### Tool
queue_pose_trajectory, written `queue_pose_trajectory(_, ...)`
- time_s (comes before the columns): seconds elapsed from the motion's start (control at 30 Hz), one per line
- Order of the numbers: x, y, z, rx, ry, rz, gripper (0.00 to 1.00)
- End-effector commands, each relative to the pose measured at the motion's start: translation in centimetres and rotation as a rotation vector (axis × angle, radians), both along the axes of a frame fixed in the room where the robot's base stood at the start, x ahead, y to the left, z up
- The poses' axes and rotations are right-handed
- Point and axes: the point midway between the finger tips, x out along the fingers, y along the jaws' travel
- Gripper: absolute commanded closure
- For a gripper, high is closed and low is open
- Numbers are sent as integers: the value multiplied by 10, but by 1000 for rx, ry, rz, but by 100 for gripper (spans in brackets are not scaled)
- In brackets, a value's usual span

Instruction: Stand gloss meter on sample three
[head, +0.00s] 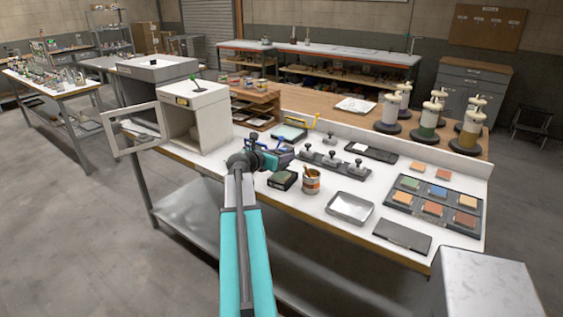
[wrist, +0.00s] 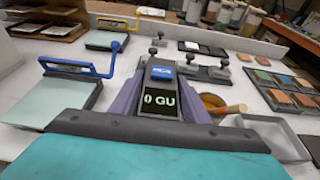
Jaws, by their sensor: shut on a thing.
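My gripper (wrist: 160,105) has its two purple fingers shut around the gloss meter (wrist: 161,102), which has a blue label on top and a dark display reading "0 GU". In the head view my gripper (head: 284,157) is over the white bench, behind a black box; the meter is hard to make out there. I cannot tell whether the meter touches the bench. Several coloured sample tiles sit in a dark tray (head: 421,211) at the right of the bench, also in the wrist view (wrist: 262,77). I can read no numbers, so I cannot tell which is sample three.
A black box with a greenish top (head: 283,181), a tin with a brush (head: 311,182) and a metal tray (head: 350,208) stand near my gripper. Knobbed weights (head: 332,160) sit behind. Panels with blue (wrist: 68,92) and yellow (wrist: 108,40) handles lie to the left.

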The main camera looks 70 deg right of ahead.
Motion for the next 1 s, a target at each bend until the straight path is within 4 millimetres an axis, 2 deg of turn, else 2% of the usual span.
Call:
queue_pose_trajectory(0.33, 1, 1, -31, 0, 2, 1, 93)
queue_pose_trajectory(0.87, 1, 1, -37, -1, 1, 0, 93)
queue_pose_trajectory(0.9, 0, 1, -37, 1, 0, -1, 53)
queue_pose_trajectory(1.0, 1, 1, -37, 1, 0, -1, 39)
